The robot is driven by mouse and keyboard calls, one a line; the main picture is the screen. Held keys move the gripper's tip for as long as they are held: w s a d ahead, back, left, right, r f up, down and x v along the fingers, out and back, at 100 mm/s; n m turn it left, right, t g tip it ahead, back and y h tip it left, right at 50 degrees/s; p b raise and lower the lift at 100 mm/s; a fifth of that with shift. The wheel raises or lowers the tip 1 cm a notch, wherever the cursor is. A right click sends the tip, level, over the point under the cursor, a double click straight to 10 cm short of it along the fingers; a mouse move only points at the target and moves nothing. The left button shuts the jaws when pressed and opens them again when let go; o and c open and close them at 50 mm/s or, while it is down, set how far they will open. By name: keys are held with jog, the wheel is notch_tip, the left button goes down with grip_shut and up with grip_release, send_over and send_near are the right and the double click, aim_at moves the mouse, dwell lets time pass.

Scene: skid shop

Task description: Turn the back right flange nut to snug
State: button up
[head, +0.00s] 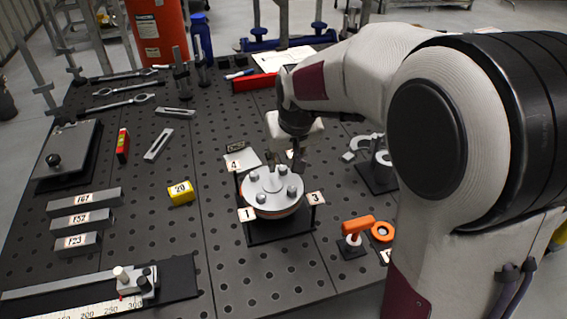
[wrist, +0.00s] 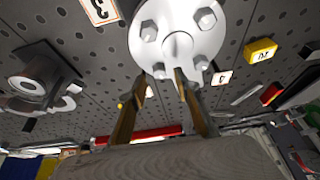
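The round light-grey flange (head: 270,205) stands on a dark base with several nuts on its top face and a raised hub in the middle. The back right flange nut (head: 283,170) is just below my gripper (head: 285,162). In the wrist view this nut (wrist: 160,71) shows at the flange's near edge, in the picture between the tips of my gripper (wrist: 160,78). The two fingers are apart with nothing clamped between them. I cannot tell whether the tips are level with the nut or short of it.
Number tags 4 (head: 239,164), 1 (head: 247,214) and 3 (head: 315,198) stand around the flange. A yellow block marked 20 (head: 181,192) lies left. An orange-handled tool (head: 357,226) stands front right, and a grey fixture (head: 378,172) stands to the right.

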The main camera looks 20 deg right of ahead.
jog(key=shift+x, duration=1.1)
grip_shut()
jog(key=shift+m+h, duration=0.3)
jog(key=shift+m, duration=0.5)
jog(key=shift+a+r+m+h, duration=0.1)
jog(key=shift+m+h, duration=0.3)
jog(key=shift+m, duration=0.7)
jog(key=shift+a+m+h, duration=0.1)
jog(key=shift+m+h, duration=0.3)
jog(key=shift+m, duration=0.7)
jog(key=shift+w+m+g+h, duration=0.1)
jog(key=shift+m+g+h, duration=0.35)
jog(key=shift+m, duration=0.9)
jog(key=shift+w+m+g+h, duration=0.1)
jog(key=shift+m+g+h, duration=0.3)
jog(key=shift+m, duration=1.25)
jog(key=shift+r, duration=0.1)
